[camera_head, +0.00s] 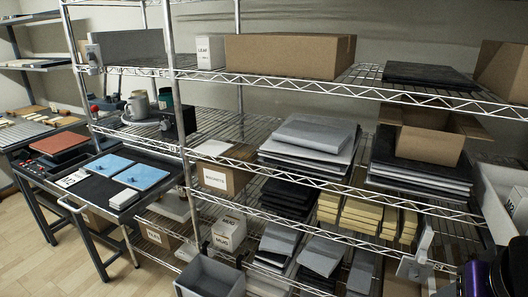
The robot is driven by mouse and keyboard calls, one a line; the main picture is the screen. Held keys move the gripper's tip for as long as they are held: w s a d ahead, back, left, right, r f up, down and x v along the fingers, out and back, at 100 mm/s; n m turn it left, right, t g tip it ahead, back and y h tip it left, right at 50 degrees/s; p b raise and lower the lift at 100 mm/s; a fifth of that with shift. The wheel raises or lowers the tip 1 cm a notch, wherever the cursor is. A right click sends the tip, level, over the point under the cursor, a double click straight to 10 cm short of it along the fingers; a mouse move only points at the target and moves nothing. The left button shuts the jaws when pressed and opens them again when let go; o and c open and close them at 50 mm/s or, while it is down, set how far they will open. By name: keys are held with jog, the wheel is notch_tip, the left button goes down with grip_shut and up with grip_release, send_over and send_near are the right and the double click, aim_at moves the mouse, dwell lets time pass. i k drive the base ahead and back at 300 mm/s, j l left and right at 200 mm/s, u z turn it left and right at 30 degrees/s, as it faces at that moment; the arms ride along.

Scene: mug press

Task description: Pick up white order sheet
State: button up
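A small white sheet (73,179) with dark print lies at the left end of the dark-topped cart (97,190), beside two blue sheets. It looks like the order sheet, but its print is too small to read. A white stack or block (124,199) lies near the cart's front right corner. My gripper cannot be made out in this view. Dark rounded shapes at the lower right corner may be part of my arm; I cannot tell.
Two blue sheets (107,165) (141,176) lie on the cart, which has a front handle (72,205). A wire shelf rack (300,85) with boxes, paper stacks and mugs (137,106) fills the middle and right. A grey bin (210,278) stands low in front. Wood floor (35,265) is clear at lower left.

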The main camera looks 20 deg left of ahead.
aim_at(84, 174)
jog(key=u, duration=2.25)
jog(key=i+j+u, duration=0.3)
jog(key=i, duration=0.45)
jog(key=i+u, duration=0.25)
jog(key=i, duration=0.55)
jog(key=i+z, duration=0.1)
jog(key=i, duration=1.05)
jog(key=i+j+z, duration=0.1)
jog(key=i+z, duration=0.35)
jog(key=i+j+z, duration=0.25)
jog(key=z, duration=0.2)
jog(key=i+j+z, duration=0.2)
jog(key=z, duration=0.2)
jog(key=i+j+z, duration=0.2)
jog(key=z, duration=0.25)
jog(key=i+j+z, duration=0.1)
jog(key=j+z, duration=0.75)
jog(key=i+l, duration=0.05)
jog(key=l, duration=0.05)
